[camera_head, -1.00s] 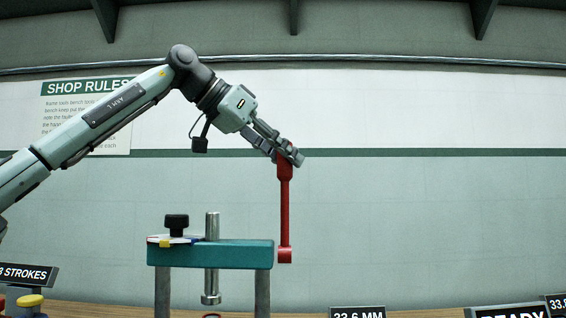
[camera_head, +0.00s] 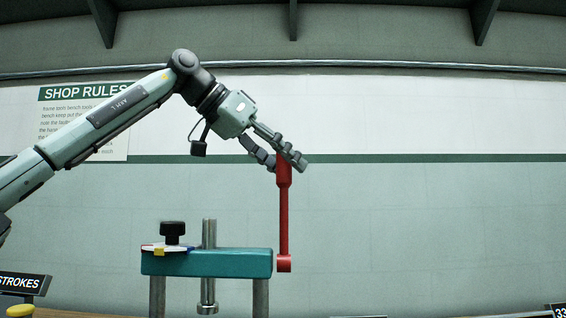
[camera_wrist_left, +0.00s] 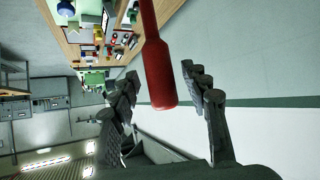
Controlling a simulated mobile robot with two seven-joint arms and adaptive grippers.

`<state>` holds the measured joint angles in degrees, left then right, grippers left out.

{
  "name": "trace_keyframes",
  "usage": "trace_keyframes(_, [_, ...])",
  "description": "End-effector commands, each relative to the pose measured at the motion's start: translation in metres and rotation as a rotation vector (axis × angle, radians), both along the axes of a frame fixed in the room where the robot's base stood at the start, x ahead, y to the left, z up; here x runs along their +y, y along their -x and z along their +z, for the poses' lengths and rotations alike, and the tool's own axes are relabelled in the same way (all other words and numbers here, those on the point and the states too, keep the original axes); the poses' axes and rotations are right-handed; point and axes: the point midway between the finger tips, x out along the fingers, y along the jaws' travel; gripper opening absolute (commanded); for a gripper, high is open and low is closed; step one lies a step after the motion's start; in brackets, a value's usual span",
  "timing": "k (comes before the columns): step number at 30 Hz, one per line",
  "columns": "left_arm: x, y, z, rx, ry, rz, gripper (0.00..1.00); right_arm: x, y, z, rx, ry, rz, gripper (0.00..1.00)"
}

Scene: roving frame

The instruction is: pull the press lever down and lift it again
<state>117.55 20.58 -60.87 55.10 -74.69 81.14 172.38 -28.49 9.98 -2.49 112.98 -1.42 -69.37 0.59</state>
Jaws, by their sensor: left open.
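The red press lever (camera_head: 284,222) stands upright at the right end of the teal press head (camera_head: 207,263). A metal ram (camera_head: 208,233) passes vertically through the head. My left gripper (camera_head: 286,167) is at the top of the lever. Its fingers are open, spread on either side of the lever's thick red handle. In the left wrist view the handle (camera_wrist_left: 159,75) lies between the two open fingers (camera_wrist_left: 165,98), with a visible gap to each. My right gripper is in neither view.
A black knob (camera_head: 173,231) sits on the left of the press head. A sign (camera_head: 22,283) and a yellow knob (camera_head: 20,311) show at the lower left. The wrist view shows a cluttered bench (camera_wrist_left: 100,35).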

Motion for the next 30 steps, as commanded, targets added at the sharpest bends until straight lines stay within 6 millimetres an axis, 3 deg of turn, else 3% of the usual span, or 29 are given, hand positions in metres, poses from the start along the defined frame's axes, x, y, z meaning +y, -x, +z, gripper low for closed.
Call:
trace_keyframes(8, [0.005, 0.003, 0.004, -0.001, 0.000, 0.001, 0.46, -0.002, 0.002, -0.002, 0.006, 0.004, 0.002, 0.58])
trace_keyframes(21, [0.066, 0.040, 0.053, -0.002, 0.002, 0.002, 0.46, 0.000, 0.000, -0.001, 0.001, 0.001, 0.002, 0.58])
trace_keyframes(30, [0.084, 0.052, 0.067, 0.000, 0.001, 0.001, 0.46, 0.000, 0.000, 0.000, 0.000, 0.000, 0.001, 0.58])
